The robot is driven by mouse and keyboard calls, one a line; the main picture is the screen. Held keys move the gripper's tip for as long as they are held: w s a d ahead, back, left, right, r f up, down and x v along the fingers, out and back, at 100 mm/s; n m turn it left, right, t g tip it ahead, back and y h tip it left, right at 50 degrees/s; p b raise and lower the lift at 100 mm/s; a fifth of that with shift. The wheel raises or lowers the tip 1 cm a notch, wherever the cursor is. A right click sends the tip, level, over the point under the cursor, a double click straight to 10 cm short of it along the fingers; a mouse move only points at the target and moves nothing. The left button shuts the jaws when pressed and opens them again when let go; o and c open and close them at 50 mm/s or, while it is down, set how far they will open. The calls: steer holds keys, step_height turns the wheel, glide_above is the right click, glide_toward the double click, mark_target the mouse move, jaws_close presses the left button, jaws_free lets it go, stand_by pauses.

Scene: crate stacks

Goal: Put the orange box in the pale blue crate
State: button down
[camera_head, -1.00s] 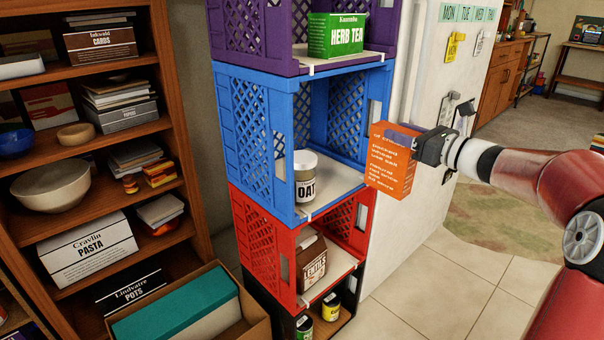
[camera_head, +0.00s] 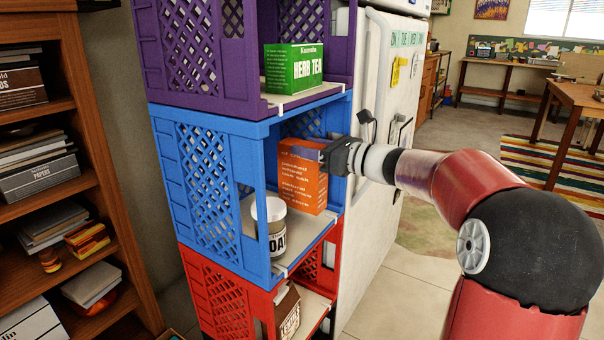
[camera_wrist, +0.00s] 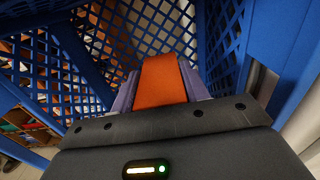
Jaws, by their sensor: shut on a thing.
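The orange box (camera_head: 303,185) is upright with white print, held by my gripper (camera_head: 318,154) from the right. It is at the open front of the blue crate (camera_head: 208,196), beside the oat jar and above the crate's floor. This is the only blue crate in view; it looks a strong blue. In the wrist view the orange box (camera_wrist: 161,80) sits between the two fingers of my gripper (camera_wrist: 160,92), with the blue lattice walls (camera_wrist: 150,22) around it. The box's underside and far side are hidden.
An oat jar (camera_head: 270,226) stands at the left in the blue crate. A purple crate (camera_head: 188,99) with a green herb tea box (camera_head: 293,70) is above. A red crate (camera_head: 222,300) with a lentils box (camera_head: 287,311) is below. A white fridge (camera_head: 382,220) stands behind right.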

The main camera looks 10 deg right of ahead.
mark_target(310, 165)
steer(key=shift+f, duration=2)
steer(key=shift+f+b, duration=0.1)
steer(key=shift+b, duration=0.2)
steer(key=c, duration=0.7)
jaws_free()
